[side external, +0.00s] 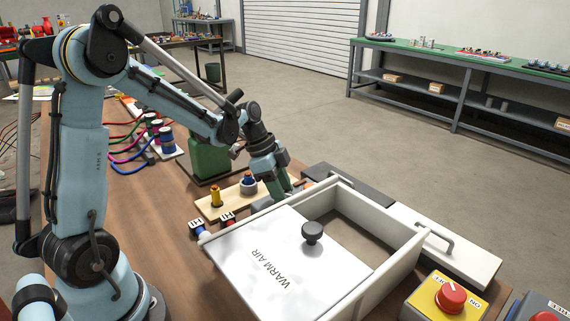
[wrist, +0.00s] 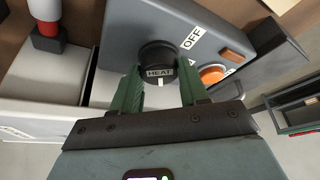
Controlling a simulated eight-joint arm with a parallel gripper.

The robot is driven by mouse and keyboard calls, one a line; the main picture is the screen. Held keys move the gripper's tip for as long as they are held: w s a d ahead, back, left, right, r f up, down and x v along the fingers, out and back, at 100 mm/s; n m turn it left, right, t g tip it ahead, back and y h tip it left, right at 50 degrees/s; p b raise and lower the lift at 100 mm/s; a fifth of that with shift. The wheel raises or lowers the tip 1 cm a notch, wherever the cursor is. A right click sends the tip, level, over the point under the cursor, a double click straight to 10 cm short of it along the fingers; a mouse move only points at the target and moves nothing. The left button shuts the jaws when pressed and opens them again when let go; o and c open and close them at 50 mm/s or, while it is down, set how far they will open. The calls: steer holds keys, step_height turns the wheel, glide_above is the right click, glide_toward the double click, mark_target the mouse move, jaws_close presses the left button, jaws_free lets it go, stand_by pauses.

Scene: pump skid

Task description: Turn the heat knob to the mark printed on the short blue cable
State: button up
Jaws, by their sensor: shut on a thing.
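The black heat knob (wrist: 157,56), with a white HEAT label on its face, sits on a grey panel (wrist: 215,25) in the wrist view. My gripper (wrist: 160,82) has its green fingers on both sides of the knob and is shut on it. In the side view my gripper (side external: 279,187) reaches down behind the white box, and the knob is hidden there.
An orange button (wrist: 213,74) and an OFF label are beside the heat knob.

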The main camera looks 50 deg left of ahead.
stand_by(0.3)
steer(key=o, duration=1.1)
steer(key=shift+c, duration=0.2)
steer(key=shift+r, duration=0.1)
steer(key=v, duration=1.2)
